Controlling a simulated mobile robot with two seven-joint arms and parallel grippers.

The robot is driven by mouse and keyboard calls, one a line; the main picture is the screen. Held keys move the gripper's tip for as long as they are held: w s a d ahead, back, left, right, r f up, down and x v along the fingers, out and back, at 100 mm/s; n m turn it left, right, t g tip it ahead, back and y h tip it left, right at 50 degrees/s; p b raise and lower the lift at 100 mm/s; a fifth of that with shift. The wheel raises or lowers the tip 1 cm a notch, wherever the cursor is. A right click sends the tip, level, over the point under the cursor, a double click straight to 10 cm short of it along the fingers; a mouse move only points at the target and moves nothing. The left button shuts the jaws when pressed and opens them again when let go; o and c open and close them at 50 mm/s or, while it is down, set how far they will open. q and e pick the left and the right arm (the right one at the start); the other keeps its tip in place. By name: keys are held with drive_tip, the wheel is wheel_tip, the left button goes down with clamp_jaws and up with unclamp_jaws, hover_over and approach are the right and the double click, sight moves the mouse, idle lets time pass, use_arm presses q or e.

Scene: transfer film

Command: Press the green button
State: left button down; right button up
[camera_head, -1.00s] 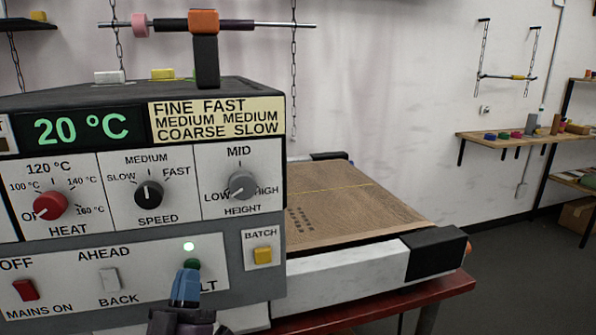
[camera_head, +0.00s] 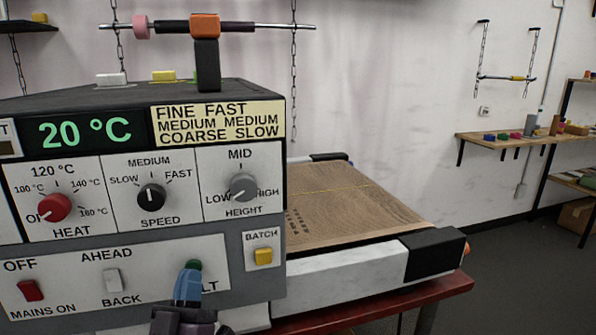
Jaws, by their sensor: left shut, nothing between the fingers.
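The green button (camera_head: 194,265) is on the lower panel of the grey machine, right of the white AHEAD/BACK switch. Only its upper part shows, behind the blue fingertips of my left gripper (camera_head: 188,287). The gripper is shut and empty, with its tips at the button. They look to be touching it, but the contact itself is hidden. The fingers also cover part of the label that ends in "LT". My right gripper is not in view.
A red mains switch (camera_head: 30,290), the white switch (camera_head: 113,280) and a yellow BATCH button (camera_head: 263,256) sit near the green one. Above are a red heat knob (camera_head: 55,208), a black speed knob (camera_head: 151,197) and a grey height knob (camera_head: 243,187). A brown conveyor belt (camera_head: 345,205) extends right.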

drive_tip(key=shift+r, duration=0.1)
use_arm(q)
drive_tip(key=shift+s, duration=0.1)
drive_tip(key=s+d+p, duration=0.1)
drive_tip(key=s, duration=0.4)
drive_tip(key=shift+s+d+p, duration=0.3)
drive_tip(key=shift+s+d, duration=0.1)
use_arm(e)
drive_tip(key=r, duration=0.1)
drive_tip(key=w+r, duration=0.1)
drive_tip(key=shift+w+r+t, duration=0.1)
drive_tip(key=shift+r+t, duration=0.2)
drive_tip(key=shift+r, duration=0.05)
